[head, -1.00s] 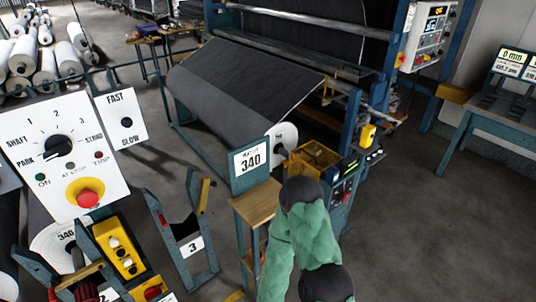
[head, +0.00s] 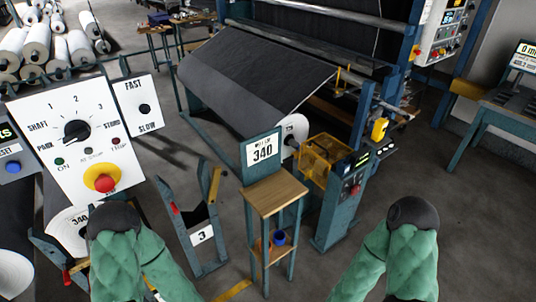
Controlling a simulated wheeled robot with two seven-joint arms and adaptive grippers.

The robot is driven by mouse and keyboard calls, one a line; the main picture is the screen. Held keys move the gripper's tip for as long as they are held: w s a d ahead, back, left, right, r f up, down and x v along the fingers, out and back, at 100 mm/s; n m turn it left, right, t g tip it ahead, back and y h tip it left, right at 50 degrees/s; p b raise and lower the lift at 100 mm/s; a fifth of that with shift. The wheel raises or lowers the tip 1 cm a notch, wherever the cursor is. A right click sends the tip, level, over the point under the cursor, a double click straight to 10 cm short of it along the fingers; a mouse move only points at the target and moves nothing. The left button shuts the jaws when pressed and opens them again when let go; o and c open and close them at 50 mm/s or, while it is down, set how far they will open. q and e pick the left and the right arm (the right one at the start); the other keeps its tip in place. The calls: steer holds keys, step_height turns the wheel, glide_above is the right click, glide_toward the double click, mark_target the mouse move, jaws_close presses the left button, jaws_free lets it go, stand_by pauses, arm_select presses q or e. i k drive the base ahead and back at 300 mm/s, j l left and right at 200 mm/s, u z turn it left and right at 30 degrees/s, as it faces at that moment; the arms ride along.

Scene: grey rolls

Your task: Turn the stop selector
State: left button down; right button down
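The stop selector is a black rotary knob (head: 76,131) on a white upright panel (head: 50,108) at the left of the head view. Labels SHAFT, PARK, 1, 2, 3 and STAND surround it. Its pointer seems to face PARK at lower left, but is too small to be sure. Green, dim and dark lamps sit below it, above a red mushroom button (head: 103,182) on yellow. My two green-sleeved arms rise at lower left and lower right, ending in dark rounded parts. No gripper fingers show. Neither arm visibly touches the knob.
A FAST/SLOW panel (head: 141,105) adjoins at right. A wooden-topped stand (head: 275,193) stands in the middle, before a large dark fabric roll machine (head: 250,85). A blue-framed stand marked 3 (head: 203,236) is low left of it. Floor at right (head: 470,230) is clear.

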mark_target(75, 131)
steer(key=j+u, duration=0.1)
steer(key=u, duration=0.2)
steer(key=j+u, duration=0.1)
steer(key=u, duration=0.2)
steer(key=j+u, duration=0.2)
steer(key=j, duration=0.65)
steer(key=j+u, duration=0.2)
steer(key=j, duration=0.65)
steer(key=i+j+u, duration=0.2)
steer(key=j, duration=0.65)
steer(key=z, duration=1.55)
